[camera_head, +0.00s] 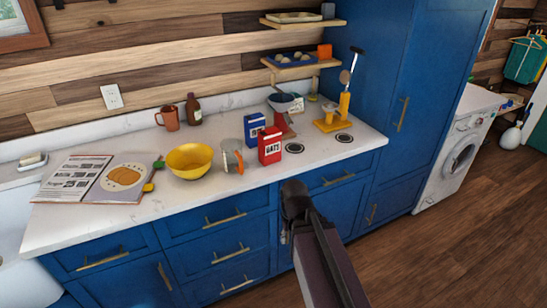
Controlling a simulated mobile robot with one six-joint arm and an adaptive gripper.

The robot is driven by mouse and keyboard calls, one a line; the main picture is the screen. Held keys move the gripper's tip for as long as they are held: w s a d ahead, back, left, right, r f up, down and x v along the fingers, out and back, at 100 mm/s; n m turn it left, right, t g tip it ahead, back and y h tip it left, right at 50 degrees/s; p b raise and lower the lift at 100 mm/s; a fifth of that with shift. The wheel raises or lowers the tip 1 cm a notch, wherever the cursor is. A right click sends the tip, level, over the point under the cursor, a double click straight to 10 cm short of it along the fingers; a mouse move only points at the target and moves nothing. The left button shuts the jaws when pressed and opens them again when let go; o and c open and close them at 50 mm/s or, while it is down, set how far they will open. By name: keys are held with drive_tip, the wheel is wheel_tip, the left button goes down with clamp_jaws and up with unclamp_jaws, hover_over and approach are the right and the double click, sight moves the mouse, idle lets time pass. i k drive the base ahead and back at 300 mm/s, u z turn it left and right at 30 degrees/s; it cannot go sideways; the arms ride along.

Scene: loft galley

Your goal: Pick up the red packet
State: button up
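The red packet (270,146), printed "OATS" on a white label, stands upright on the white counter (215,200) near its front edge. A blue packet (254,127) stands just behind it to the left. My dark arm rises from the bottom of the picture, and its rounded joint shows in front of the drawers, below and to the right of the red packet. The joint is apart from the packet in the picture. My gripper cannot be made out, so its opening is not shown.
A grey mug with an orange handle (231,157) stands close left of the red packet, then a yellow bowl (189,160) and an open book (100,178). A dark pan (281,103) is behind. A yellow stand (335,115) is to the right.

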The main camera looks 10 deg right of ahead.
sight(269, 139)
drive_tip(key=u, duration=0.2)
drive_tip(key=k, duration=0.4)
drive_tip(key=z, duration=1.9)
drive_tip(key=i, duration=2)
